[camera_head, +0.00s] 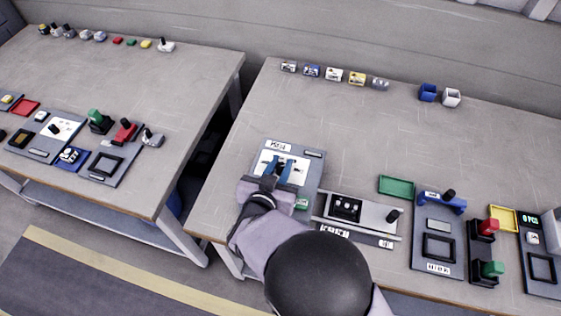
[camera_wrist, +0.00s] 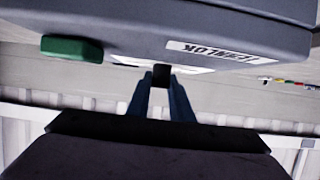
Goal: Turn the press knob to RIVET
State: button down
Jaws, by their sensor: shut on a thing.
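My gripper (camera_head: 282,174) reaches over a grey panel (camera_head: 313,172) with a white dial face (camera_head: 265,160), near the front left of the right-hand table. In the wrist view its two blue fingers (camera_wrist: 161,84) are shut on a small black knob (camera_wrist: 161,75) on that panel. The fingers and wrist hide most of the dial in the head view, so I cannot read which mark the knob points to. A white label with dark letters (camera_wrist: 210,50) sits on the panel's edge, partly legible in the wrist view.
A green block (camera_wrist: 72,48) is on the panel's side. A long grey fixture (camera_head: 370,218) with a black knob (camera_head: 393,215) stands right of my gripper. A green tray (camera_head: 396,187) and panels with red and green handles lie farther right. The table's back middle is clear.

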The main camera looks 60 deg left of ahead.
jog(key=c, duration=1.6)
grip_release()
jog(key=shift+b+v, duration=0.75)
jog(key=shift+v, duration=2.95)
